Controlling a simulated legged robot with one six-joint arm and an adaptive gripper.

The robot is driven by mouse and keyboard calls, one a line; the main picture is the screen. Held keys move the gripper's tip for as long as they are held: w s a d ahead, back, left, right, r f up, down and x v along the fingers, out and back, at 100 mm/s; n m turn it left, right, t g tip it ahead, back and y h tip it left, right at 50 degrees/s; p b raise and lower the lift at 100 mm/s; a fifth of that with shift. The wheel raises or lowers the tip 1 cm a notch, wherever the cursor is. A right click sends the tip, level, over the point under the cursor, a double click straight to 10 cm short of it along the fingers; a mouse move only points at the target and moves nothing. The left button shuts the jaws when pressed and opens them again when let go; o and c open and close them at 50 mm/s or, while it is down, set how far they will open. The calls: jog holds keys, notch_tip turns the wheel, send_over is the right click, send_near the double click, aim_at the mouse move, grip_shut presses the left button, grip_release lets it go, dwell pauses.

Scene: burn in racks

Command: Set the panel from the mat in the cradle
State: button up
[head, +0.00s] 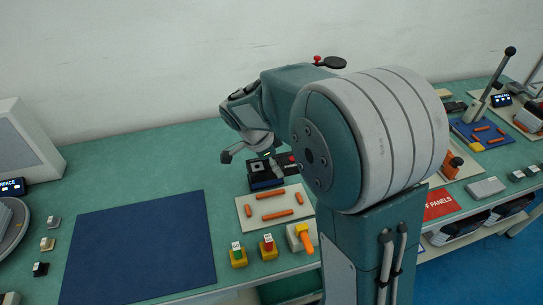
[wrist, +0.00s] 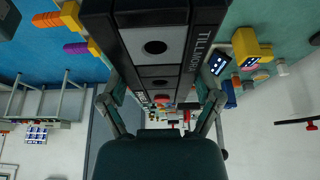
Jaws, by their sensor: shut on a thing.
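My gripper (head: 254,158) is over the bench in the head view, partly hidden by my own arm. It is shut on a dark panel (head: 262,174) with a grey face and a round dark hole. In the wrist view the panel (wrist: 152,29) fills the top middle, with pale lettering on its dark side, and my fingers (wrist: 160,92) lie on both sides of it. The dark blue mat (head: 140,245) is bare. I cannot tell for sure which thing is the cradle, or whether the panel touches anything below.
A pale board (head: 275,208) with several orange bars lies just in front of my gripper. Small yellow-based buttons (head: 238,257) stand before it. A red sign (head: 440,204), a grey box (head: 486,187) and a lever (head: 494,80) stand at the right. A wall closes the back.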

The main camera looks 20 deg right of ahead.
jog(key=shift+d+f, duration=0.2)
jog(key=shift+f, duration=0.95)
notch_tip(320, 180, down, 2)
jog(key=a, duration=0.1)
send_over(278, 205)
jog(key=a, duration=0.2)
jog(key=shift+d+f, duration=0.15)
jog(key=shift+f, duration=1.65)
jog(key=shift+d+f, duration=0.1)
jog(key=shift+f, duration=1.7)
jog(key=shift+d+f, duration=0.1)
jog(key=shift+f, duration=1.95)
jog(key=o, duration=1.1)
jog(key=shift+f, duration=0.1)
